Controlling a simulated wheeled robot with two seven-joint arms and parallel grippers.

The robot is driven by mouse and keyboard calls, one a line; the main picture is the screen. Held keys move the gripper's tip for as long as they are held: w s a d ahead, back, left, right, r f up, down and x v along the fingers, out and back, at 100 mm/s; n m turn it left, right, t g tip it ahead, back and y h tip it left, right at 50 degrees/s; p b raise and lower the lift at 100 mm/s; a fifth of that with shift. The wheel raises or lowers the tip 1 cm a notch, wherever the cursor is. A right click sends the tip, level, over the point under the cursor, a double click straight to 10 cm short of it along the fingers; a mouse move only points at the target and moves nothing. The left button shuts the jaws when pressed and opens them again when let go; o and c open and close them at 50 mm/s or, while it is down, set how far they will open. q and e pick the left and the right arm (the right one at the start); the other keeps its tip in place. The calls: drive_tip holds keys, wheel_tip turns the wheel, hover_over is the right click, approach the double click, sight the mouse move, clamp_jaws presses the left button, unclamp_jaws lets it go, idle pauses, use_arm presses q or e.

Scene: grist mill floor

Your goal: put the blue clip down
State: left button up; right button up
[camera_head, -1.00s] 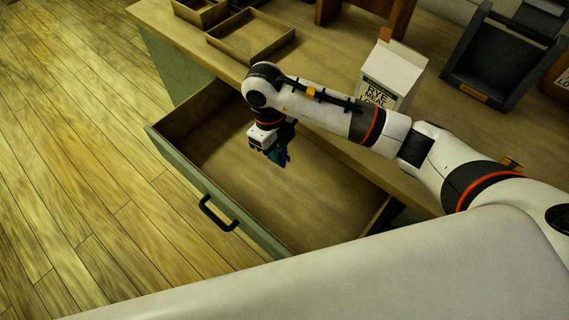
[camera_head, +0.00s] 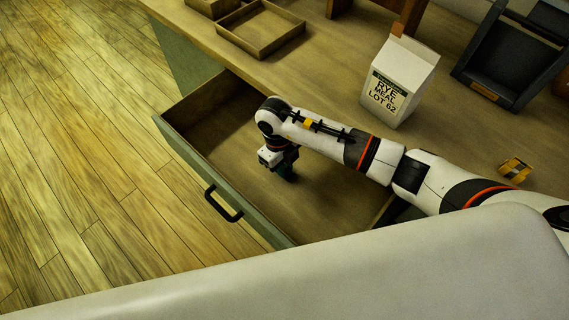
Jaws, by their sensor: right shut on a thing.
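My right arm reaches from the right into the open drawer (camera_head: 217,140). My right gripper (camera_head: 287,174) points down inside it, low near the drawer floor. The gripper is shut on the blue clip, of which only a small dark blue-green bit (camera_head: 289,176) shows below the jaws. I cannot tell whether the clip touches the drawer floor. The drawer looks otherwise empty where I can see it. My left gripper is not in view.
On the counter (camera_head: 330,60) stand a carton marked rye meal (camera_head: 401,82), a wooden tray (camera_head: 260,29), a dark angled stand (camera_head: 508,58) and a small yellow-black object (camera_head: 514,169). The drawer front has a black handle (camera_head: 223,203).

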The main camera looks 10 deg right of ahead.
drive_tip(key=shift+f, duration=0.2)
drive_tip(key=o, duration=0.9)
drive_tip(key=shift+r, duration=0.25)
drive_tip(key=r, duration=0.4)
drive_tip(key=w+r, duration=0.1)
drive_tip(key=r, duration=0.3)
drive_tip(key=a+r, duration=0.1)
drive_tip(key=r, duration=0.2)
drive_tip(key=shift+w+r, duration=0.2)
drive_tip(key=shift+r, duration=0.2)
